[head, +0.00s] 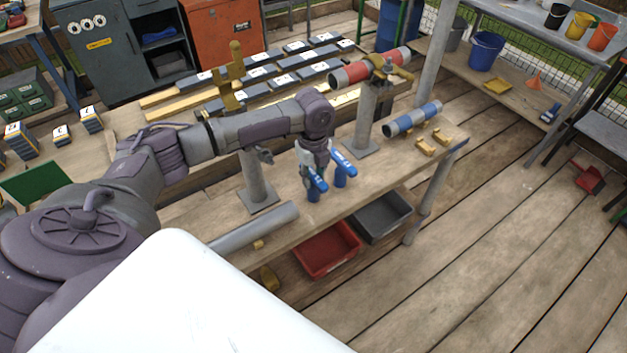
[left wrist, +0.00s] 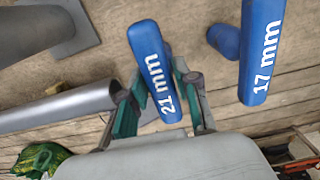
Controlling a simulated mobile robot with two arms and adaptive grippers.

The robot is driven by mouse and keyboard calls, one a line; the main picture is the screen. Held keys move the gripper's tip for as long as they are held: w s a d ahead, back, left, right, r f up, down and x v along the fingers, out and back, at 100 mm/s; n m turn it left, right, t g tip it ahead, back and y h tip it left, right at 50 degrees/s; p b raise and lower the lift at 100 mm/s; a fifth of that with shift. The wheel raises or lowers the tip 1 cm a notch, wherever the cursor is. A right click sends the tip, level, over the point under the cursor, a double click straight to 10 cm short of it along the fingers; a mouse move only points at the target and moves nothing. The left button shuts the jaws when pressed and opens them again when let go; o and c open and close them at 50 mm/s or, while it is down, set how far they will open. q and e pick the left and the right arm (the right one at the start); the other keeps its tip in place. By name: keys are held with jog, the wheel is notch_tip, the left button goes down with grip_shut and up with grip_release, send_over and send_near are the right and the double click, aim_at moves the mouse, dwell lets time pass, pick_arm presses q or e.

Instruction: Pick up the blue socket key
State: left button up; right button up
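Two blue T-handled socket keys stand upright close together near the front edge of the workbench. One is marked 21 mm (left wrist: 155,70) and also shows in the head view (head: 316,181). The other, marked 17 mm (left wrist: 262,50), stands to its right, and also shows in the head view (head: 344,168). My left gripper (head: 308,170) points down at the 21 mm key. In the left wrist view its two fingers (left wrist: 160,88) lie on either side of that key's handle; whether they press on it is unclear. My right gripper is out of view.
A grey pipe (head: 255,226) lies on the bench at the left. Grey posts on base plates (head: 261,196) stand behind the keys. A red and grey roll (head: 370,68) and a blue and grey roll (head: 412,119) are right. Red (head: 329,262) and grey bins hang below.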

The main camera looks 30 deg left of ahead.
pick_arm(q)
grip_shut()
